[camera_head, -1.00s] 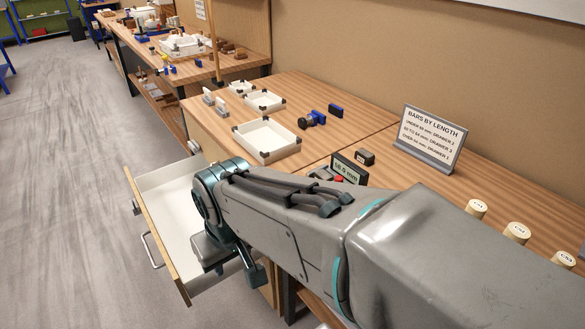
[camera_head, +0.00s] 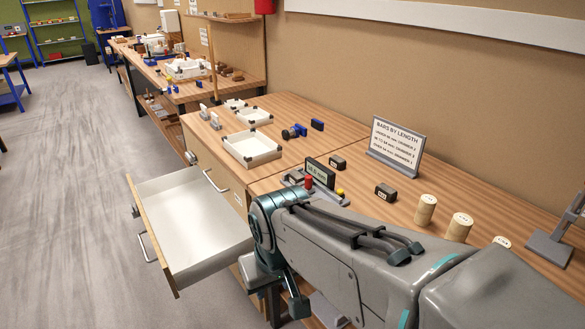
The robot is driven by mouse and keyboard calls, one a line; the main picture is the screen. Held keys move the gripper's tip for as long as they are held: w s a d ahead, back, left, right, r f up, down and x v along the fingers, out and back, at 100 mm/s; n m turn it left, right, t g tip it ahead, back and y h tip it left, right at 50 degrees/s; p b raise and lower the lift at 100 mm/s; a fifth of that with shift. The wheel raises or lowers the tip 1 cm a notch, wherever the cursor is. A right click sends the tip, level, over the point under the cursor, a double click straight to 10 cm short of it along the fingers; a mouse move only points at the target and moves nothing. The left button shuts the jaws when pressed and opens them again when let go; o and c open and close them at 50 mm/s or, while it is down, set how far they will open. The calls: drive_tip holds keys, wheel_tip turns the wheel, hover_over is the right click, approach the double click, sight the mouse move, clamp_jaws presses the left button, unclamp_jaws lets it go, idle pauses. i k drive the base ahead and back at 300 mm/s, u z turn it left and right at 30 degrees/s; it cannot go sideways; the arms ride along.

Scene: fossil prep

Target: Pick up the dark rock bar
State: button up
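Two small dark blocks that could be the dark rock bar lie on the right-hand bench: one (camera_head: 338,162) behind the measuring device, one (camera_head: 386,191) nearer the sign's foot. I cannot tell which is meant. My gripper (camera_head: 280,292) hangs at the end of my arm, low in front of the bench edge, right of the open drawer. It is apart from both blocks. My arm hides much of it, and its fingertips and anything between them cannot be made out.
An open, empty white drawer (camera_head: 197,228) juts out left of my arm. A measuring device with a display (camera_head: 319,172) stands behind my wrist. A sign (camera_head: 396,146), pale labelled cylinders (camera_head: 425,210) and white trays (camera_head: 252,149) stand on the benches. Floor is clear at left.

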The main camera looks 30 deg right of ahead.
sight(295, 177)
drive_tip(key=z, duration=0.35)
drive_tip(key=i, duration=1)
